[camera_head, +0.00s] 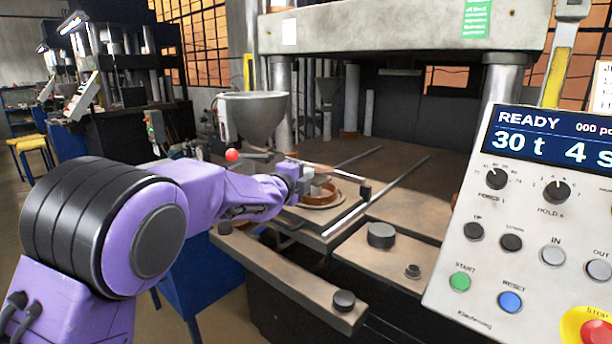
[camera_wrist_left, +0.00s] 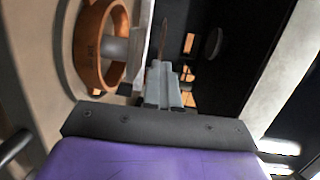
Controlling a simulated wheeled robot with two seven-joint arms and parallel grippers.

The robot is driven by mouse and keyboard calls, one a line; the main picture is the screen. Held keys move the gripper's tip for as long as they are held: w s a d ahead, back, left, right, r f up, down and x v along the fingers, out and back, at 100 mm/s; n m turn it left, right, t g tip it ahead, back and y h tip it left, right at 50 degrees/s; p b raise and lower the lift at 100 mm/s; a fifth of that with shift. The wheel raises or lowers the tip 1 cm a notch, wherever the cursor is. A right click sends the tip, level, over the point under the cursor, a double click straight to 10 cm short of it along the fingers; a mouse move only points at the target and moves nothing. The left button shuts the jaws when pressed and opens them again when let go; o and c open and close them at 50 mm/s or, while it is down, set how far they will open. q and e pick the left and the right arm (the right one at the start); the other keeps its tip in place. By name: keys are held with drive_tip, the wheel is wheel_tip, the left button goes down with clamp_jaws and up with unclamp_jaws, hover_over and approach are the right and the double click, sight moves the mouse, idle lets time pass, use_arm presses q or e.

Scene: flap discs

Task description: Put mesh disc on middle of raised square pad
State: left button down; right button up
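My left gripper (camera_head: 300,177) reaches in from the left over the near-left part of the press table. Its grey fingers (camera_wrist_left: 163,84) look closed in the left wrist view. A thin brown sliver (camera_wrist_left: 164,38) sticks out beyond the fingertips, seen edge-on, and looks like the mesh disc. A matching thin brown edge (camera_head: 312,166) shows at the gripper in the head view. An orange-brown ring (camera_wrist_left: 90,45) stands around a grey centre post (camera_wrist_left: 115,47) beside the fingers. I cannot clearly pick out the raised square pad. My right gripper is not in view.
The press has a heavy upper beam (camera_head: 400,28) and steel columns. A grey funnel (camera_head: 253,112) stands behind my left arm. Steel rails (camera_head: 395,172) run across the table. A control panel (camera_head: 540,215) fills the right side. Dark round knobs (camera_head: 381,235) sit in front.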

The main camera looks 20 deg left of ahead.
use_arm(q)
drive_tip(key=shift+f, duration=0.15)
idle(0.5)
drive_tip(key=shift+f+b, duration=0.5)
drive_tip(key=shift+b, duration=0.15)
drive_tip(key=shift+f+b, duration=0.4)
drive_tip(key=shift+f, duration=0.05)
idle(0.8)
drive_tip(key=shift+f, duration=0.25)
idle(0.5)
drive_tip(key=c, duration=1.5)
unclamp_jaws()
drive_tip(key=shift+s+f, duration=0.1)
drive_tip(key=shift+f, duration=0.05)
drive_tip(key=shift+c, duration=0.2)
drive_tip(key=shift+r, duration=0.35)
drive_tip(key=shift+s, duration=0.1)
drive_tip(key=shift+s+a+r+b, duration=0.15)
drive_tip(key=shift+s+b, duration=0.2)
drive_tip(key=shift+s, duration=0.5)
drive_tip(key=shift+s+a+r+b, duration=0.15)
drive_tip(key=shift+s+b, duration=0.15)
drive_tip(key=shift+s, duration=0.55)
